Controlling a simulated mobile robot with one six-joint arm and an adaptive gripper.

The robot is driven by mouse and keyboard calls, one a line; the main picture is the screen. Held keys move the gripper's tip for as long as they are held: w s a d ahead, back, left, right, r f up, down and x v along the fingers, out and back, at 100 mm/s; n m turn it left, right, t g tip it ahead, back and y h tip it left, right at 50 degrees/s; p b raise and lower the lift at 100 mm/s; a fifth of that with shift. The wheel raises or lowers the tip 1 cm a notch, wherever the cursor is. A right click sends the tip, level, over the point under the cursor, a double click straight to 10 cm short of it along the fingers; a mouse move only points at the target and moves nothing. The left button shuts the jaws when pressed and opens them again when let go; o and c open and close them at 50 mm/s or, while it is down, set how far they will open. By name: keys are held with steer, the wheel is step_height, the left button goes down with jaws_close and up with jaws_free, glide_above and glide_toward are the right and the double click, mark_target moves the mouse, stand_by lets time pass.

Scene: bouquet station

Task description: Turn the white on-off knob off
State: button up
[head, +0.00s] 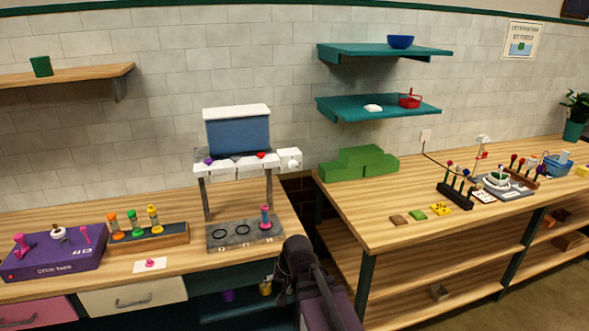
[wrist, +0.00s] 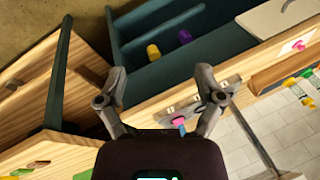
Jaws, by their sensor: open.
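A white box with a round white knob (head: 290,160) is at the right end of the white shelf of the dispenser stand (head: 238,160) in the head view. It appears to be the on-off knob, but its markings are too small to read. It does not show in the wrist view. In the head view my arm rises in front of that gap, below and in front of the knob; the fingers cannot be made out there.
A grey tray (head: 216,243) with rings and a pink-topped vial lies below the stand. Green blocks (head: 345,170) sit on the right table (head: 400,185), just right of the knob. Teal shelves (head: 378,108) hang above right. The space before the knob looks clear.

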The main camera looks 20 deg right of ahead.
steer(key=w+d+r+m+t+y, duration=0.1)
steer(key=w+r+m+t+y, duration=0.3)
steer(key=w+r+m+t, duration=0.75)
steer(key=m+t+h+p, duration=0.1)
steer(key=m+t+h, duration=0.45)
steer(key=m, duration=1.55)
glide_toward(294, 167)
steer(key=s+r+g+h, duration=0.1)
steer(key=s+g, duration=0.1)
steer(key=s, duration=0.3)
steer(key=shift+w+a+r, duration=0.2)
steer(key=shift+a, duration=0.05)
steer(key=w, duration=1.3)
steer(key=shift+w, duration=0.4)
